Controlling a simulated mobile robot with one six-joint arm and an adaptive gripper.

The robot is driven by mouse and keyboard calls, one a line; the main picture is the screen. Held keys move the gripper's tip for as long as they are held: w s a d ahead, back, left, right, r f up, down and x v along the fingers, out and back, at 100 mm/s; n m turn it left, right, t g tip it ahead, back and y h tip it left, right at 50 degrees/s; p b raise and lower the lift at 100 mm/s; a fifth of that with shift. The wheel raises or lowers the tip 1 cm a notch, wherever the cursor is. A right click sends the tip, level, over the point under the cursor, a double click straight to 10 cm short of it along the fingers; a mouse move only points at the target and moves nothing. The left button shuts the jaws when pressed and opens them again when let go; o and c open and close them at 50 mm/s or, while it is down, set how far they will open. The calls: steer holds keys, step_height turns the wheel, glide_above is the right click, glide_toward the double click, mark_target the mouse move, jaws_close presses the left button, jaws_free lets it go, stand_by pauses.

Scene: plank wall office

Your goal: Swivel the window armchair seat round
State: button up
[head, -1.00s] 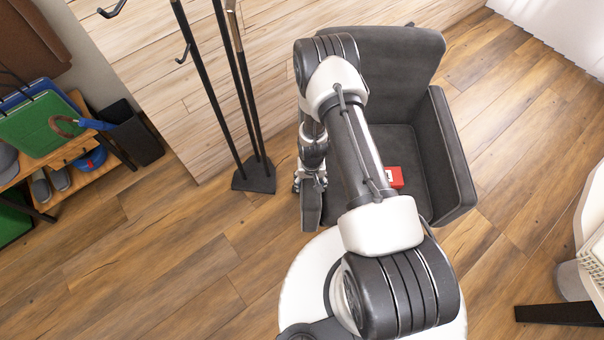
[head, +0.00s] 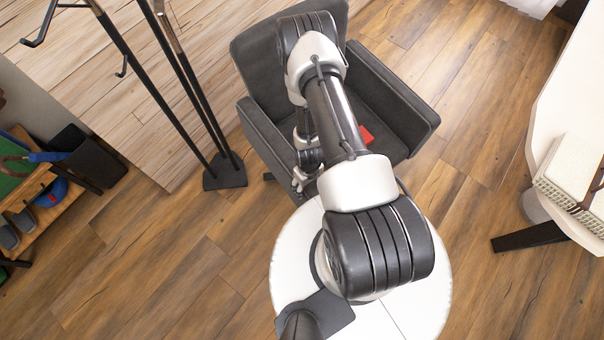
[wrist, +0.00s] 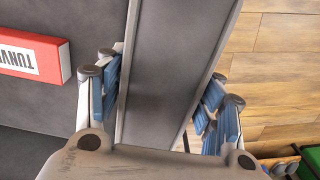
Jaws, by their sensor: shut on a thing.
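The dark grey armchair (head: 258,52) stands at top centre in the head view, its back to the upper left and its open front to the lower right. My gripper (wrist: 164,78) is shut on its left armrest (wrist: 180,50), with blue-padded fingers on both sides of it in the wrist view. In the head view my gripper (head: 305,172) is partly hidden by my arm near that armrest's front end. My arm also covers much of the seat. A red box (head: 367,135) lies on the seat; it shows beside the armrest in the wrist view (wrist: 32,50).
A black coat stand (head: 224,172) stands close to the chair's left. A plank wall (head: 110,80) is behind it. A shelf (head: 35,205) with shoes is at far left. A white desk (head: 560,90) is at right. Wooden floor (head: 470,160) is clear between chair and desk.

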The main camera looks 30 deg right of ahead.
steer(key=shift+s+d, duration=0.15)
steer(key=shift+s, duration=0.1)
steer(key=o, duration=1.5)
steer(key=shift+w, duration=0.1)
step_height(320, 180, up, 12)
